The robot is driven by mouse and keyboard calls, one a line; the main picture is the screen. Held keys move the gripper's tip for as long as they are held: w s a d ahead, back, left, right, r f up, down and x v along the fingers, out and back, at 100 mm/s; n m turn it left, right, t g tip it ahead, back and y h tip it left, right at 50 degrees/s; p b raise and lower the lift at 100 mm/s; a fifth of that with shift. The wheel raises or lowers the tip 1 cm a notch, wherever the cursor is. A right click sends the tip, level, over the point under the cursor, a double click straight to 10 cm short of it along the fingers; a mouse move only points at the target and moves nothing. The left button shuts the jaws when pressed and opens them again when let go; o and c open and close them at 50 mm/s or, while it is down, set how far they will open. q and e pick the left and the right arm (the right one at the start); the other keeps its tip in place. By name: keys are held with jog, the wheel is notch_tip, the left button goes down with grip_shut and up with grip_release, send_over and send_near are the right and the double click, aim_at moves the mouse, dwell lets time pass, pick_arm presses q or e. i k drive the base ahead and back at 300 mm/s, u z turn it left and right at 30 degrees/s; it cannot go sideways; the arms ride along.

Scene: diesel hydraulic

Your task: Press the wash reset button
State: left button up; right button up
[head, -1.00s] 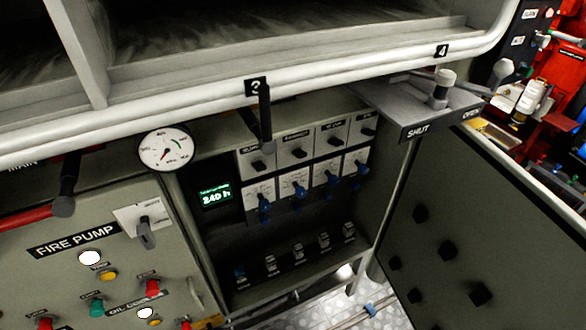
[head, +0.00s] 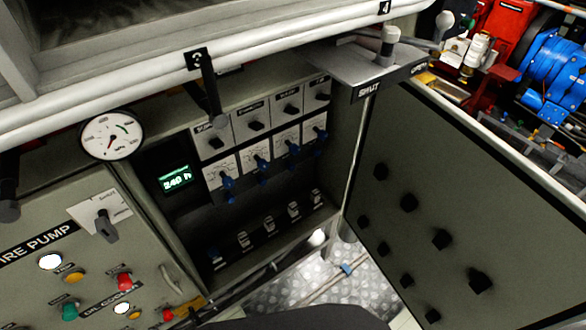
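I cannot pick out a button labelled wash reset. An open cabinet recess shows a green-lit display (head: 176,179) that seems to read 240 h. Beside it is a panel of dark knobs (head: 256,125) above several blue-handled switches (head: 262,165). A lower row of small pale switches (head: 268,229) runs along the recess bottom; their labels are too small to read. The fire pump panel at the left carries a red button (head: 124,282), a green button (head: 70,311) and a yellow button (head: 74,277). Neither gripper is in view.
An open door panel (head: 430,200) with black knobs stands at the right. A shelf with a SHUT/OPEN lever (head: 388,45) juts out above. A black lever (head: 212,95) hangs before the recess. A round gauge (head: 112,135) is at the left. Metal floor plate (head: 340,285) shows below.

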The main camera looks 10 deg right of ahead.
aim_at(288, 164)
jog(key=k, duration=1.35)
jog(key=u, duration=0.4)
jog(key=i, duration=0.45)
jog(key=u, duration=0.5)
jog(key=i, duration=1.1)
jog(key=z, duration=0.6)
